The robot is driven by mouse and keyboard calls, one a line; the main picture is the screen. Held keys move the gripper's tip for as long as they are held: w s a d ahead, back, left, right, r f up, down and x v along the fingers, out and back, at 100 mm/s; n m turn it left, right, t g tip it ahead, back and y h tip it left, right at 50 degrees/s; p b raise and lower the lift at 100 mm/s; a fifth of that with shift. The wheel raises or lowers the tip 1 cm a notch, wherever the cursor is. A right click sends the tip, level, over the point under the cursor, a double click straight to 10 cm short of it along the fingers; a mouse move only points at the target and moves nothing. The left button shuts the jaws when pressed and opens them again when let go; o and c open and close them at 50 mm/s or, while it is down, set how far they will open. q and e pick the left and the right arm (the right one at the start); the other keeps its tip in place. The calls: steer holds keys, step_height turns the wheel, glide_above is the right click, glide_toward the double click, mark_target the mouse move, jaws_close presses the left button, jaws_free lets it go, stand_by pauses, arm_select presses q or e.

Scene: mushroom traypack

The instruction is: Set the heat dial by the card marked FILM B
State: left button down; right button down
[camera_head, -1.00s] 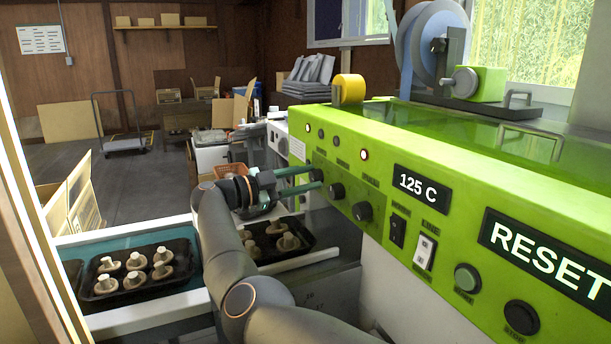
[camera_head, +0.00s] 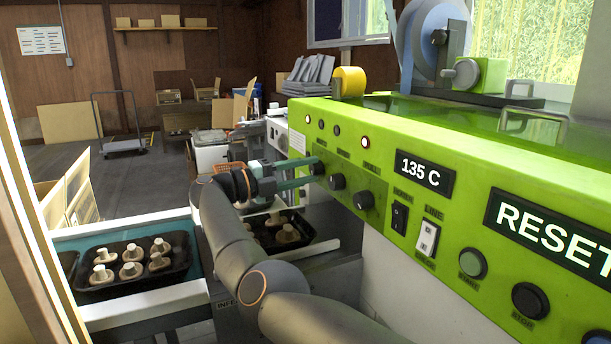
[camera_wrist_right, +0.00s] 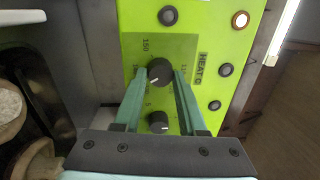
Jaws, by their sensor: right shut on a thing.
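The heat dial (camera_wrist_right: 160,71) is a black knob on the green control panel, beside a HEAT C label (camera_wrist_right: 201,68) in the right wrist view. My right gripper (camera_wrist_right: 160,75) is shut on this dial, with a teal finger on each side. In the head view, the right gripper (camera_head: 314,167) reaches the left end of the dial row and hides most of the dial. The display (camera_head: 423,172) reads 135 C. No card legibly marked FILM B shows; a sheet (camera_head: 41,40) on the far wall is too small to read. My left gripper is out of view.
More knobs (camera_head: 363,200) sit right of the gripped dial, then switches (camera_head: 427,238) and round buttons (camera_head: 472,263). Black trays of mushrooms (camera_head: 178,275) lie below and left of my right arm. The film roll (camera_head: 430,45) stands on the machine top.

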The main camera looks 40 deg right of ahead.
steer(key=shift+m, duration=2.3)
steer(key=shift+c, duration=2.4)
jaws_free()
